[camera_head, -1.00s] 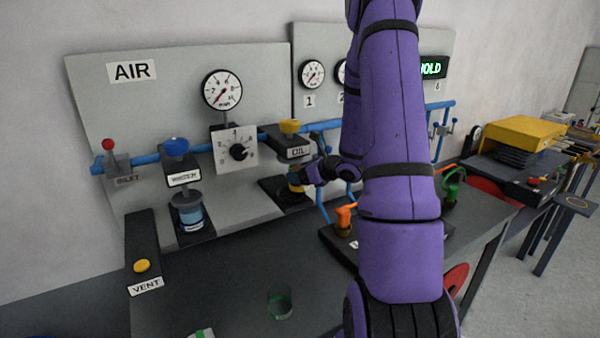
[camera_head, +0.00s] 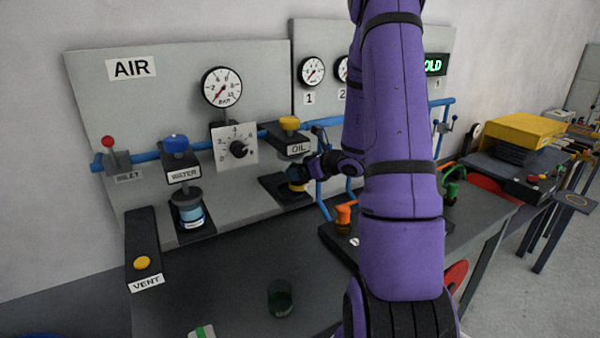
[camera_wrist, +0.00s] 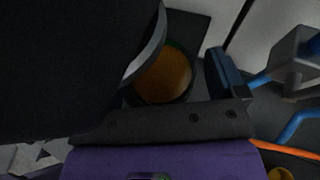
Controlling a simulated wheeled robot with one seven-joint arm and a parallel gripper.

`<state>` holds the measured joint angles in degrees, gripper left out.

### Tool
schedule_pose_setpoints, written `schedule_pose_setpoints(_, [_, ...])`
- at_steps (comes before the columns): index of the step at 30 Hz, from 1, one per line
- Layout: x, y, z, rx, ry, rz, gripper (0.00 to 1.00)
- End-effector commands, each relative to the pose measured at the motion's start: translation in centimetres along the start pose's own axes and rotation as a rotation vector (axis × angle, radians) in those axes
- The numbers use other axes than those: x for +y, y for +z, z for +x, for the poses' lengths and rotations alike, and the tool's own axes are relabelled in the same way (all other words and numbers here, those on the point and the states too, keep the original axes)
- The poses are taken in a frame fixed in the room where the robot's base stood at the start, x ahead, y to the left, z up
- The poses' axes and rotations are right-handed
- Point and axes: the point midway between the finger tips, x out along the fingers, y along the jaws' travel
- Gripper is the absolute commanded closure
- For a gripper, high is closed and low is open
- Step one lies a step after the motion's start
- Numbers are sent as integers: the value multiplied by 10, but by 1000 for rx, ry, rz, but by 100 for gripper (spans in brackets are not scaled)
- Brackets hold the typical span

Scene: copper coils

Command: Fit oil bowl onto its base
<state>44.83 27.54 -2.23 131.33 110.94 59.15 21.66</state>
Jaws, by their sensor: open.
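The oil bowl (camera_wrist: 165,75) shows amber and round from above in the wrist view, on a dark pad. In the head view it stands on the black shelf (camera_head: 268,184) below the base, a dark block labelled OIL (camera_head: 297,148) with a yellow knob. My gripper (camera_head: 299,174) is open at the bowl and hides most of it in the head view. In the wrist view one blue finger (camera_wrist: 221,72) is right of the bowl, apart from it. A large black shape covers the upper left there and hides the other finger.
A water unit (camera_head: 184,172) with its bowl stands left of a pressure regulator (camera_head: 236,150). Blue pipes (camera_head: 322,200) run close right of the oil unit. The bench front left is mostly clear.

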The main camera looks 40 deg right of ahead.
Motion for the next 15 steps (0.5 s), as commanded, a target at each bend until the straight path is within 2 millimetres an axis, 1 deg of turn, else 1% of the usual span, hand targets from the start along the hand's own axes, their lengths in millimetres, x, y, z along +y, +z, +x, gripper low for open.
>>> schedule_pose_setpoints(1, [-2, -1, -11, 1, -7, 3, 10])
schedule_pose_setpoints(9, [-1, -1, -68, 0, -6, 2, 10])
schedule_pose_setpoints(15, [-1, -1, -99, 1, -4, 2, 10])
